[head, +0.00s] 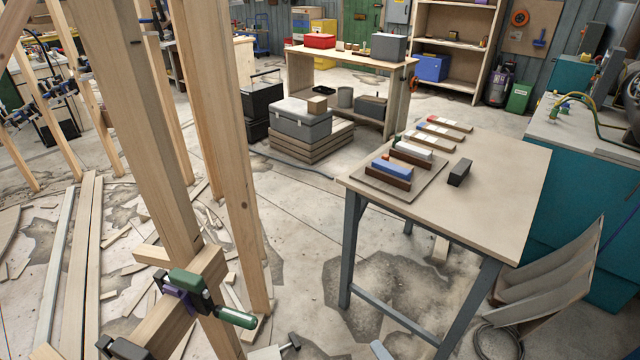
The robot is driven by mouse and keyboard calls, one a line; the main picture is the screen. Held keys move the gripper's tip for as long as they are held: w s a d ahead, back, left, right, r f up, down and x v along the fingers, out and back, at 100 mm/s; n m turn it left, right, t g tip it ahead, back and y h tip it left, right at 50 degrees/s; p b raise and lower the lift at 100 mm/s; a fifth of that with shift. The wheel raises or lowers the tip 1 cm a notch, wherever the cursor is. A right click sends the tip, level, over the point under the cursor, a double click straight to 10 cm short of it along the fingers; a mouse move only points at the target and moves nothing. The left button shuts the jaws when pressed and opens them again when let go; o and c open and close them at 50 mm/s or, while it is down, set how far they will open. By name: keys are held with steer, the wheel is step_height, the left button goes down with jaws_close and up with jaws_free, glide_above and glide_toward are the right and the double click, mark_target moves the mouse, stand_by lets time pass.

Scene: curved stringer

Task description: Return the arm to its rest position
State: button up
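I cannot make out my arm or my gripper in the head view. Small grey and black parts show at the bottom edge, cut off by the frame, and I cannot tell what they belong to. The task names no other object. A wooden post (150,130) stands close on the left, with a green and purple clamp (195,292) on a short timber near its foot.
A work table (500,190) at the right bears several coloured blocks on a tray and a dark block (459,172). A tilted grey curved panel (545,285) stands by a teal cabinet (600,220). Timber lies on the left floor. Floor between post and table is mostly clear.

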steer(key=s+d+r+n+h+b, duration=0.1)
steer(key=s+d+r+n, duration=0.1)
steer(key=s, duration=0.8)
steer(key=s+d+r+n+t+h+b, duration=0.1)
steer(key=s+r+n, duration=0.4)
steer(key=s, duration=0.6)
steer(key=s+d+r+n+h+b, duration=0.2)
steer(key=s+d+r+n, duration=0.1)
steer(key=s, duration=0.7)
step_height(320, 180, up, 3)
steer(key=shift+s+d+f+n+t+h, duration=0.2)
steer(key=shift+s+n+t+h, duration=0.2)
steer(key=shift+n, duration=0.3)
steer(key=shift+w+r, duration=0.1)
steer(key=shift+c, duration=0.5)
